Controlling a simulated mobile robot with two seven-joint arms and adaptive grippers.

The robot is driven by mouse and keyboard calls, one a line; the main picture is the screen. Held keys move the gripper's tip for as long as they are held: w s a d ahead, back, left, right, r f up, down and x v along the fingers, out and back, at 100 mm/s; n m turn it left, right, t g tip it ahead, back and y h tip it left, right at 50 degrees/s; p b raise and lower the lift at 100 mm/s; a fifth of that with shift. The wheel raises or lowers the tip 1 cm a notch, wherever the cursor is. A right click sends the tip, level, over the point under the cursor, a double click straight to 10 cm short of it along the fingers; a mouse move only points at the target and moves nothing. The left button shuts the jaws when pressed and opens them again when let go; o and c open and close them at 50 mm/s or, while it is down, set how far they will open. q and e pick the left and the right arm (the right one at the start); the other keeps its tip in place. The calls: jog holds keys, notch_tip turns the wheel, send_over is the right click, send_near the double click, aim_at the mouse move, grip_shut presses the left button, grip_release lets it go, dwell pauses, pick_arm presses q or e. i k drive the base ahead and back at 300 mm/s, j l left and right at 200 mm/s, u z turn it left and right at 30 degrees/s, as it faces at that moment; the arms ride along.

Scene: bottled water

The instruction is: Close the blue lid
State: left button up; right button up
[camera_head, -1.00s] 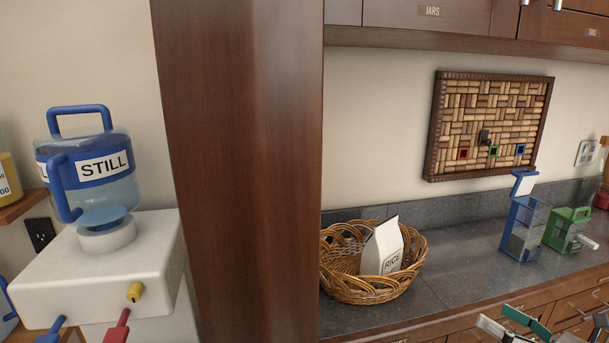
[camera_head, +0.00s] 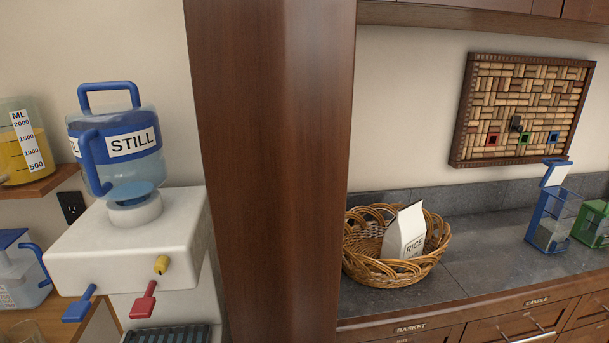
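A clear container with a blue frame (camera_head: 553,222) stands on the dark counter at the right. Its blue-edged lid (camera_head: 557,173) is raised above the top, so it stands open. Something grey lies inside. At the left edge, a clear jug (camera_head: 18,282) with a blue handle has a blue lid (camera_head: 10,238) on top; it is cut off by the frame. Neither of my grippers is in view.
A green-framed container (camera_head: 592,224) stands right of the blue one. A wicker basket (camera_head: 385,268) holds a rice carton (camera_head: 405,232). A wooden column (camera_head: 272,170) separates the counter from the white dispenser (camera_head: 130,250) with its STILL bottle (camera_head: 120,150).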

aim_at(556, 173)
jog(key=z, duration=1.55)
jog(key=i+l+z, duration=0.1)
jog(key=i, duration=0.1)
